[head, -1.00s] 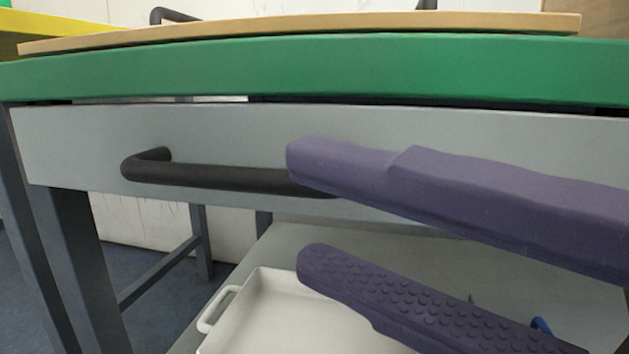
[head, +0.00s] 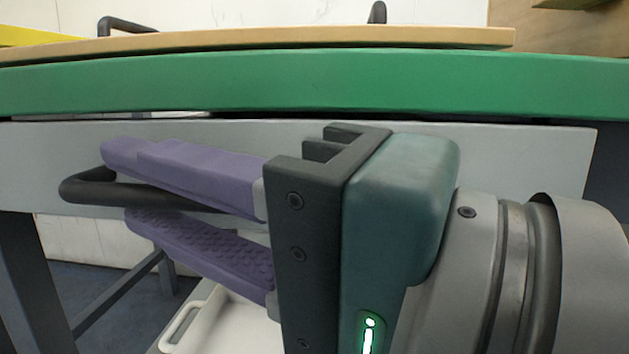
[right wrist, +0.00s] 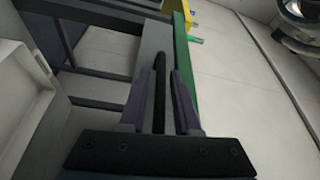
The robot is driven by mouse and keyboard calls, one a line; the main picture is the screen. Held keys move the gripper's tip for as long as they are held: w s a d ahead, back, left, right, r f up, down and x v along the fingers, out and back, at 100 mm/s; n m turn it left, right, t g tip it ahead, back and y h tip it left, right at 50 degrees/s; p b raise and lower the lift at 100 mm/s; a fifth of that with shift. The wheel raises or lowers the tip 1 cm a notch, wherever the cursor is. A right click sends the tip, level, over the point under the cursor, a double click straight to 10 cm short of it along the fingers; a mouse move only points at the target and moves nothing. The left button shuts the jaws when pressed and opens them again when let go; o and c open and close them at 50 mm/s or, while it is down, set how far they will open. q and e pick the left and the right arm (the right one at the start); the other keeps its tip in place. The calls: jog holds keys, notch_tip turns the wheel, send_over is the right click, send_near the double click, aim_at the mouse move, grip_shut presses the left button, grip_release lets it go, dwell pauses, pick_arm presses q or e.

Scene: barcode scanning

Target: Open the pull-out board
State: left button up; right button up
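The pull-out board has a grey front panel (head: 510,155) under the green table edge (head: 300,85). A black bar handle (head: 80,190) sticks out from the panel. My right gripper (head: 120,187) comes in from the right with its purple fingers apart, one above and one below the handle bar. In the right wrist view the handle (right wrist: 159,100) runs between the two fingers (right wrist: 160,82), with small gaps visible. The right gripper hides part of the handle and panel. My left gripper is not in view.
A wooden top (head: 300,42) lies on the green table edge. A white tray (head: 235,325) sits on a shelf below the panel. Grey table legs (head: 30,280) stand at the left. A wall (right wrist: 240,75) is to the right in the right wrist view.

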grip_shut()
dwell(1.1)
